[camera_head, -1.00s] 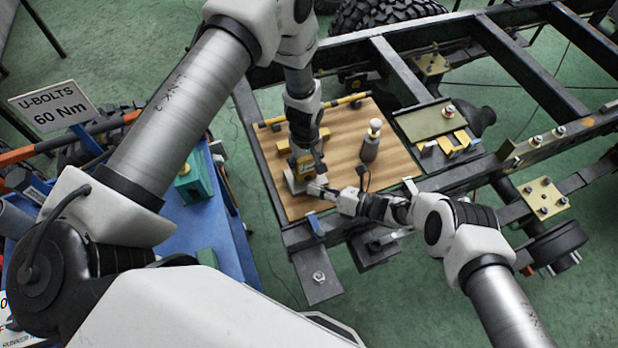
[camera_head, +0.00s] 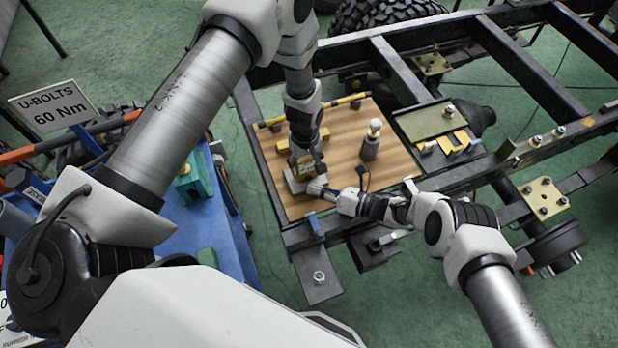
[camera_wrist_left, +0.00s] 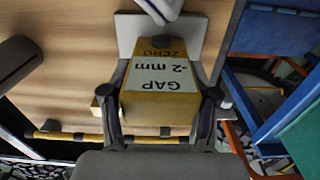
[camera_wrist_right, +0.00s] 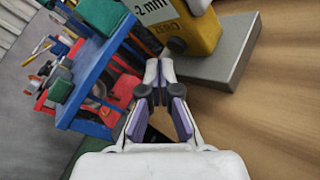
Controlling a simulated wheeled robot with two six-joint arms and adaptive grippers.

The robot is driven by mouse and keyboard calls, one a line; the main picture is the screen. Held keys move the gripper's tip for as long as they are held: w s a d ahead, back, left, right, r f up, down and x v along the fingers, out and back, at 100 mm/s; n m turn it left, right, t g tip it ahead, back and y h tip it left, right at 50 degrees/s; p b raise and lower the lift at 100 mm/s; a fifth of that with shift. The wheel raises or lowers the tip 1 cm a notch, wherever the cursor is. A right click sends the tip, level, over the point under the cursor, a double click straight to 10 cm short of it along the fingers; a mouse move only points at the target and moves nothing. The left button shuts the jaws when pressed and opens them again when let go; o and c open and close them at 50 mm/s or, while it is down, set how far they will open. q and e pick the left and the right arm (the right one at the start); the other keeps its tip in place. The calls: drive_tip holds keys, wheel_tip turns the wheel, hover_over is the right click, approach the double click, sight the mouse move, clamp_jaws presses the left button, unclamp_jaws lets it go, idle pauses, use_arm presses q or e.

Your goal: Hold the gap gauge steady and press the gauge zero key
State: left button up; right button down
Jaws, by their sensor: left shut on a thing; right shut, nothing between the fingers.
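My left gripper (camera_wrist_left: 160,98) is shut on the gauge, one finger on each side. The dark round zero key (camera_wrist_left: 161,41) is on the gauge's face beside the word ZERO; it also shows in the right wrist view (camera_wrist_right: 176,46). My right gripper (camera_wrist_right: 159,65) is shut and empty, its fingertips close to the key. I cannot tell whether they touch it.
The wooden board (camera_head: 345,185) lies across the chassis frame. A grey bottle with a white top (camera_head: 370,145) stands on it to the right. A yellow-and-black bar (camera_head: 345,101) lies at the back. A blue bench (camera_head: 222,235) is at the left.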

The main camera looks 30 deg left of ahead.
drive_tip(key=shift+w+a, duration=0.1)
drive_tip(key=shift+w+a, duration=0.2)
drive_tip(key=shift+w+a, duration=0.25)
drive_tip(key=shift+a, duration=0.1)
idle(1.0)
drive_tip(key=shift+d, duration=0.1)
drive_tip(key=shift+s+d, duration=0.55)
drive_tip(key=shift+d, duration=0.1)
drive_tip(key=shift+s+d, duration=1.65)
drive_tip(key=shift+d, duration=0.15)
